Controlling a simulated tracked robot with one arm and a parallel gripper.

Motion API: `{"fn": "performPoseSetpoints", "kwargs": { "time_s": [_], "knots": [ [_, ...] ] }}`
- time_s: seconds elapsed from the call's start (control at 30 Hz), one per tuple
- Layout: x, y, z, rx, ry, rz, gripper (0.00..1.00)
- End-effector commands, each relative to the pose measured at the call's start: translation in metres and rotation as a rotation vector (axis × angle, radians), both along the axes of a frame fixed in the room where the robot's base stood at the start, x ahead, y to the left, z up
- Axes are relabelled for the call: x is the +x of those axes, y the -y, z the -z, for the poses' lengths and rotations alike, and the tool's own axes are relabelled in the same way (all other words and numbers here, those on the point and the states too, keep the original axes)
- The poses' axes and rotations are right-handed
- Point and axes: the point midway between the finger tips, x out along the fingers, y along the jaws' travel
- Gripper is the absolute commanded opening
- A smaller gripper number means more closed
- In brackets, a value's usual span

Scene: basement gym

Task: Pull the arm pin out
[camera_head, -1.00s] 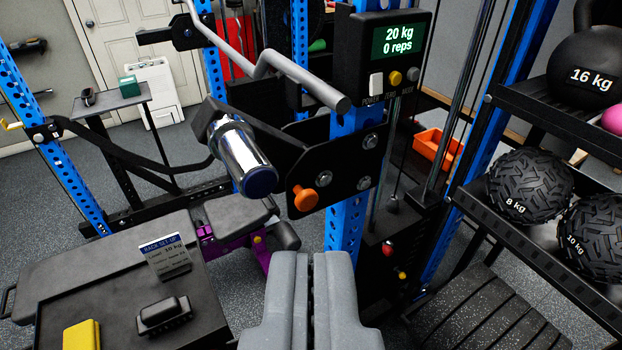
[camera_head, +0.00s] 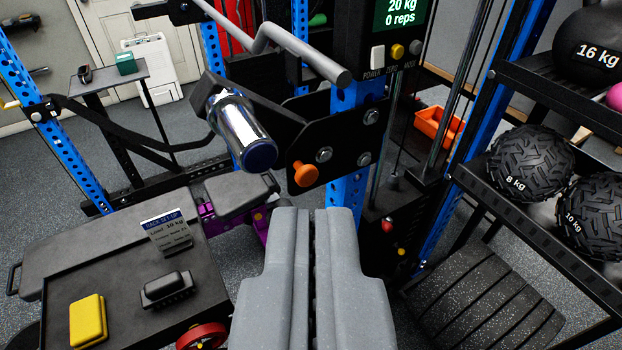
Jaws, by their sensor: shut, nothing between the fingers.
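The orange arm pin (camera_head: 305,174) has a round knob and sits in the black bracket plate (camera_head: 345,145) on the blue upright. The chrome sleeve with a blue end cap (camera_head: 240,130) sticks out just left of and above the pin. My gripper (camera_head: 313,215) is in the bottom middle of the view, its two grey fingers shut with nothing between them. Its tips appear just below the pin in the picture and apart from it.
A black tray table (camera_head: 115,335) at lower left bears a yellow block (camera_head: 88,320), a black holder (camera_head: 167,289) and a small sign (camera_head: 166,232). A rack with textured balls (camera_head: 530,160) stands at right. A display box (camera_head: 392,40) is above the bracket.

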Motion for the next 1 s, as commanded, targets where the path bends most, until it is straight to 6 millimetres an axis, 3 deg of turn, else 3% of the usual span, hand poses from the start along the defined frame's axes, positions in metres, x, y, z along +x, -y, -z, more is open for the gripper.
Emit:
{"fn": "performPoseSetpoints", "kwargs": {
  "time_s": [0.27, 0.47, 0.5, 0.77, 1.0],
  "knots": [
    [0.0, 0.0, 0.0, 0.0, 0.0, 0.0, 0.0],
    [0.015, 0.008, 0.0, -0.017, 0.004, 0.015, 0.5],
    [0.025, 0.013, 0.0, -0.031, 0.006, 0.024, 0.59],
    [0.122, 0.066, 0.022, -0.185, 0.04, 0.073, 0.59],
    [0.199, 0.097, 0.067, -0.329, 0.073, 0.026, 0.59]
  ]
}}
